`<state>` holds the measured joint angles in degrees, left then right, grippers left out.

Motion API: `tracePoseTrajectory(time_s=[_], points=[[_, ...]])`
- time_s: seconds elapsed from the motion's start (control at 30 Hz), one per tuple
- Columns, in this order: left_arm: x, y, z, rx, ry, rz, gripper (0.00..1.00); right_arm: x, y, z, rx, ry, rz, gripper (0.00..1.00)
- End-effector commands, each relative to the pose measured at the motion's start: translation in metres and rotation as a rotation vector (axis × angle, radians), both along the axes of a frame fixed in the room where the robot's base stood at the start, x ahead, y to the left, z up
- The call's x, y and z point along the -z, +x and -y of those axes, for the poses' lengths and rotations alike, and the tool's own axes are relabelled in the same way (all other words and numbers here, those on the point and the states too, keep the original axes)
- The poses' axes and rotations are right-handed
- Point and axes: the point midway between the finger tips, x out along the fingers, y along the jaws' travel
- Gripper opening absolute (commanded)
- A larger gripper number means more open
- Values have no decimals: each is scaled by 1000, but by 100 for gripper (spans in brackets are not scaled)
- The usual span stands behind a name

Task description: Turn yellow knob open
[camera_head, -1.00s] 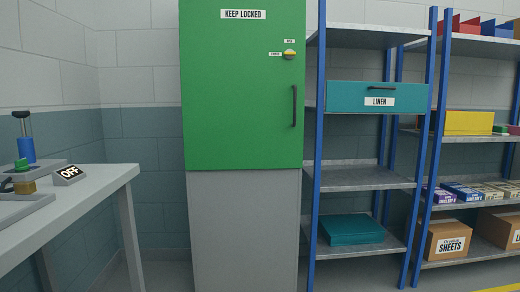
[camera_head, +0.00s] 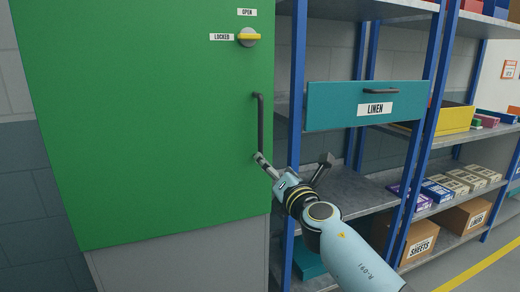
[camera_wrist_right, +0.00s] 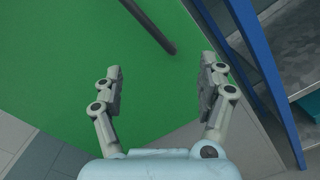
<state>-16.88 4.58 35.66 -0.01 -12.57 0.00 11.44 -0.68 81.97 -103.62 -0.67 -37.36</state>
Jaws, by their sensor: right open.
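The yellow knob (camera_head: 249,37) sits on a grey round base high on the green door (camera_head: 150,120). Its yellow bar lies level, in line with the LOCKED label (camera_head: 221,37); the OPEN label (camera_head: 247,12) is above it. My right gripper (camera_head: 293,158) is open and empty, well below the knob, near the lower end of the dark door handle (camera_head: 260,120). In the right wrist view its spread fingers (camera_wrist_right: 160,90) face the green door, and the handle's lower end (camera_wrist_right: 155,30) shows beyond them. My left gripper is not in view.
Blue shelf posts (camera_head: 297,90) stand close to the right of the door. A teal LINEN drawer (camera_head: 365,103) and shelves with boxes (camera_head: 420,243) are further right. The door face around the knob is clear.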

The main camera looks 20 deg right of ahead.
Motion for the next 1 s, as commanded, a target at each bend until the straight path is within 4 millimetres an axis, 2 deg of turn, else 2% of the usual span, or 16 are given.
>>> tracePoseTrajectory(time_s=[0.03,0.1,0.2,0.3,0.4,0.47,0.8,1.0], points=[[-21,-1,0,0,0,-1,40,-69,9,-5,2,-134,83,75],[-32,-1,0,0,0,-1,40,-135,15,-10,19,-313,173,75],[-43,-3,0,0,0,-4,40,-202,16,-14,59,-506,264,75],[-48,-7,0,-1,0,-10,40,-239,15,-16,92,-623,312,75],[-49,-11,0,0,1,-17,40,-255,18,-17,109,-674,333,75],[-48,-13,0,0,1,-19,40,-258,23,-18,111,-681,335,75],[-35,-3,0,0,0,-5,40,-279,83,-19,111,-678,334,75],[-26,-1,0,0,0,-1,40,-289,107,-20,111,-676,333,75]])
